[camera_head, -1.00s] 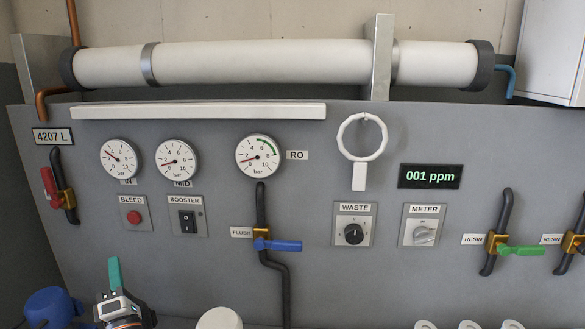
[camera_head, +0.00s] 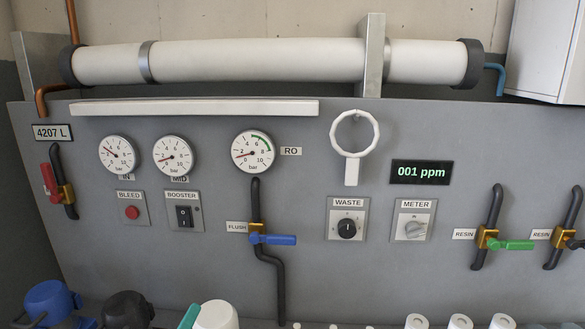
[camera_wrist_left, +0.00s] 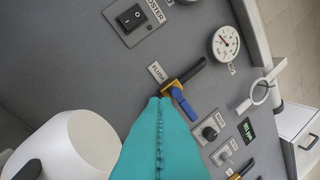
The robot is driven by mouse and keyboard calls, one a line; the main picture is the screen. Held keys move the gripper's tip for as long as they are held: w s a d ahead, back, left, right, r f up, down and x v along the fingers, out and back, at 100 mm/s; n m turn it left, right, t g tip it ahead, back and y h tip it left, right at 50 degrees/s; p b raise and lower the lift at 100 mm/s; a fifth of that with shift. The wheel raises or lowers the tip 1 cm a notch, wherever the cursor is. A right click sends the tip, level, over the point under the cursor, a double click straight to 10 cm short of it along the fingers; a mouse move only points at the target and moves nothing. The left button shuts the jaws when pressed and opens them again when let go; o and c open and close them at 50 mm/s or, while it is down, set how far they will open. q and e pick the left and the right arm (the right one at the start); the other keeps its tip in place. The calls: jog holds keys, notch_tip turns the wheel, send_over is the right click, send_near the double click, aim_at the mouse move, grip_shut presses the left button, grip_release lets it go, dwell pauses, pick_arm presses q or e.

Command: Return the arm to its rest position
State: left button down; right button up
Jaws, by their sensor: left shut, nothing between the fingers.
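My left gripper (camera_head: 189,317) shows only as a teal fingertip at the bottom edge of the head view, just left of a white rounded housing (camera_head: 218,316). In the left wrist view, the teal fingers (camera_wrist_left: 161,105) are pressed together along a seam with nothing between them. Their tips appear over the panel below the flush valve, whose blue handle (camera_wrist_left: 184,103) shows past them; contact with the panel cannot be told. My right gripper is not in view.
The grey panel (camera_head: 330,270) carries gauges, switches and valves. The blue flush handle (camera_head: 272,239) and green resin handle (camera_head: 512,245) stick out sideways. A blue housing (camera_head: 52,300) and a black one (camera_head: 126,309) stand at lower left. The white housing (camera_wrist_left: 75,145) is close beside my fingers.

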pick_arm(q)
jog(key=s+d+f+m+g, duration=0.3)
jog(key=s+f+m+g, duration=0.15)
jog(key=s+f, duration=0.2)
jog(key=s+d+f+m+g, duration=0.3)
jog(key=s+f+m+g, duration=0.15)
jog(key=s+f, duration=0.2)
jog(key=s+a+f+g+y, duration=0.2)
jog(key=s+a+g, duration=0.15)
jog(key=s, duration=0.45)
jog(key=s+a+f+g+y, duration=0.2)
jog(key=s+a+g+y, duration=0.15)
jog(key=s, duration=0.45)
notch_tip(320, 180, down, 25)
jog(key=m+g, duration=0.1)
jog(key=g, duration=0.1)
jog(key=s+a+f, duration=0.2)
jog(key=s+f, duration=1.5)
jog(key=shift+s+g, duration=0.3)
jog(key=shift+g, duration=0.1)
jog(key=shift+a+h, duration=0.1)
jog(key=shift+h, duration=0.15)
